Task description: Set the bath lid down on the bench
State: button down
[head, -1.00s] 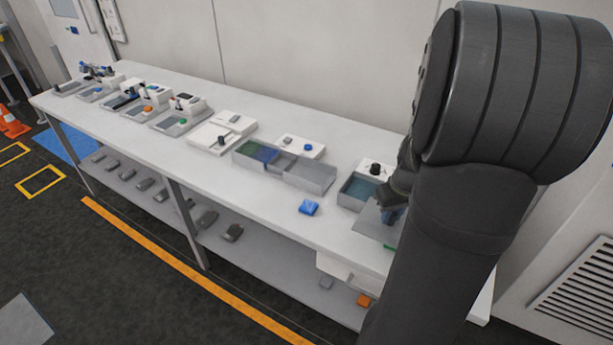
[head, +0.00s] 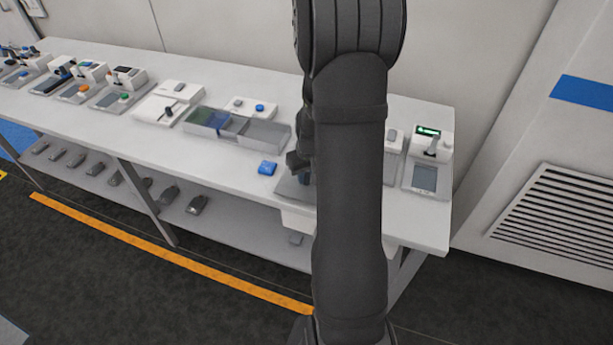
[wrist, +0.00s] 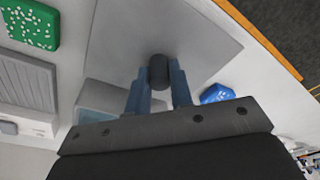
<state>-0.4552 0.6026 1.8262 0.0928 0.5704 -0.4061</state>
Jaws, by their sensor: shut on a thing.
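My gripper (wrist: 159,76) is shut on the dark round knob of the bath lid (wrist: 205,35), a flat grey plate, in the wrist view. In the head view the lid (head: 287,188) shows only in part, left of my arm, near the front of the white bench (head: 225,166). The gripper (head: 298,162) is mostly hidden there. The lid looks level and low over the bench; I cannot tell whether it touches. Part of the bath (wrist: 103,99), with bluish water, shows behind the lid in the wrist view. In the head view my arm hides the bath.
A blue object (head: 267,168) lies just left of the lid and also shows in the wrist view (wrist: 217,93). A green dotted block (wrist: 30,23) and grey rack (wrist: 25,80) stand on the lid's other side. Grey trays (head: 263,133) stand further left. The bench edge is close.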

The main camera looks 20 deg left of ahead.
jog(key=shift+f, duration=0.45)
jog(key=shift+f, duration=0.15)
jog(key=c, duration=1.3)
grip_release()
jog(key=r, duration=0.4)
jog(key=s+d+r, duration=0.1)
jog(key=r, duration=0.7)
jog(key=shift+s+d+r, duration=0.1)
jog(key=shift+s+d, duration=0.05)
jog(key=shift+d, duration=0.05)
